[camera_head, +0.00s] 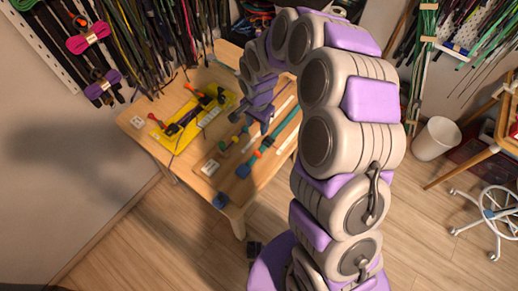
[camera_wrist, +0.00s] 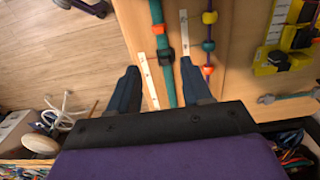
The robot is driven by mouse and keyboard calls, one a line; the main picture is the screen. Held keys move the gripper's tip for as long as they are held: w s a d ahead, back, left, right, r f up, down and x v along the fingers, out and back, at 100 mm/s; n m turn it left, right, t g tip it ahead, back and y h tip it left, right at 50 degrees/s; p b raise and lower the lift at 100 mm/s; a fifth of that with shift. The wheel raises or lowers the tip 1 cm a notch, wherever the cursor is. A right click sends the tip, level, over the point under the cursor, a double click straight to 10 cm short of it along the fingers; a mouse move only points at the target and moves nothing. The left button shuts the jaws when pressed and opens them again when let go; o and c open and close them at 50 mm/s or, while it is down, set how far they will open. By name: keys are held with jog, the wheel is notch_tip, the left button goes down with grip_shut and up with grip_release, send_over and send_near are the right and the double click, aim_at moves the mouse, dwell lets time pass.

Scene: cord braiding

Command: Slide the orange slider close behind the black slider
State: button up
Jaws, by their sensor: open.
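A thick teal cord (camera_wrist: 168,85) runs lengthwise through the wrist view. An orange slider (camera_wrist: 159,28) and a black slider (camera_wrist: 165,55) are on it, with a short gap of bare cord between them. The black slider is nearer my gripper (camera_wrist: 159,68). My gripper is open, one finger on each side of the teal cord, level with or just short of the black slider. I cannot tell the finger height above the cord. In the head view the orange slider (camera_head: 257,154) and black slider (camera_head: 268,141) are small on the table (camera_head: 206,185).
A thin cord with a yellow bead (camera_wrist: 209,17), a green bead (camera_wrist: 208,46) and a red bead (camera_wrist: 207,70) lies right of the teal cord. White marked strips lie beside both cords. A yellow fixture (camera_wrist: 272,60) stands farther right. The table edge is at left.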

notch_tip(320, 180, down, 4)
jog(key=d, duration=0.1)
jog(key=b, duration=0.2)
send_over(257, 152)
jog(key=f, duration=0.5)
jog(key=a+f, duration=0.1)
jog(key=f, duration=0.2)
jog(key=shift+f, duration=0.25)
jog(key=f, duration=0.1)
jog(key=d+f, duration=0.1)
jog(key=f, duration=0.2)
jog(key=shift+w+d+b, duration=0.1)
jog(key=shift+d+b, duration=0.3)
jog(key=shift+f, duration=0.15)
jog(key=shift+a+f, duration=0.15)
jog(key=shift+a, duration=0.5)
jog(key=shift+d, duration=0.5)
jog(key=c, duration=0.7)
jog(key=shift+a, duration=0.25)
grip_shut()
